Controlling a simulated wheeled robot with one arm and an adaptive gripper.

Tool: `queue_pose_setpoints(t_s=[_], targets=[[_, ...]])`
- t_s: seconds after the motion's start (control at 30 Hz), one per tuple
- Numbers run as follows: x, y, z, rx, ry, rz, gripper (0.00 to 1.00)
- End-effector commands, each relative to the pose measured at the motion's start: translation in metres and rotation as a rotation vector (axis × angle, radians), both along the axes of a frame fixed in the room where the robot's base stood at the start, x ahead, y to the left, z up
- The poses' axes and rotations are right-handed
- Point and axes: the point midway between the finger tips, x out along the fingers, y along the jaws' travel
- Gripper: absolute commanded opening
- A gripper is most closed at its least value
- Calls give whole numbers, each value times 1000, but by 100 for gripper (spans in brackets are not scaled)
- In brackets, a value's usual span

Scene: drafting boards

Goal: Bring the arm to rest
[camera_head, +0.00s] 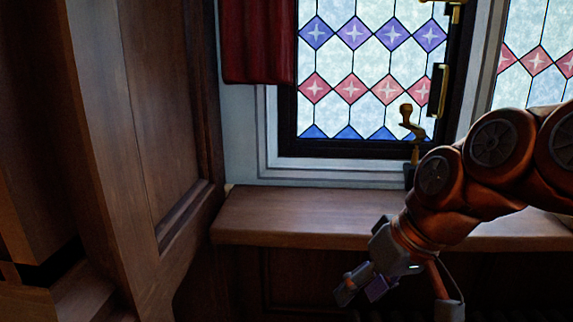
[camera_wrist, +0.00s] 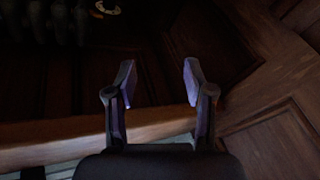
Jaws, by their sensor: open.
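My gripper (camera_head: 362,287) hangs at the end of my orange-brown arm in the head view, in front of the wooden window sill (camera_head: 290,213) and a little below its front edge. In the wrist view my gripper (camera_wrist: 158,85) shows its two purple-lined fingers spread apart with nothing between them. Dark wood panelling lies beyond the fingers. The arm is bent and reaches in from the right side of the head view.
A leaded stained-glass window (camera_head: 370,70) with a brass handle (camera_head: 411,120) stands behind the sill. A red curtain (camera_head: 258,42) hangs at its left. A wooden panel (camera_head: 150,120) rises at the left. The left part of the sill is bare.

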Motion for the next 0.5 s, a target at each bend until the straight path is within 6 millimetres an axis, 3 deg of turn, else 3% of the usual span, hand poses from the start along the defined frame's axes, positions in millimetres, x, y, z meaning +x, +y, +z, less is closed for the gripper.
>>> queue_pose_setpoints(t_s=[0.1, 0.3, 0.5], targets=[[-29, -6, -43, -81, 92, -45, 53], [-84, -27, -109, -215, 247, -145, 53], [-137, -53, -158, -321, 374, -245, 53]])
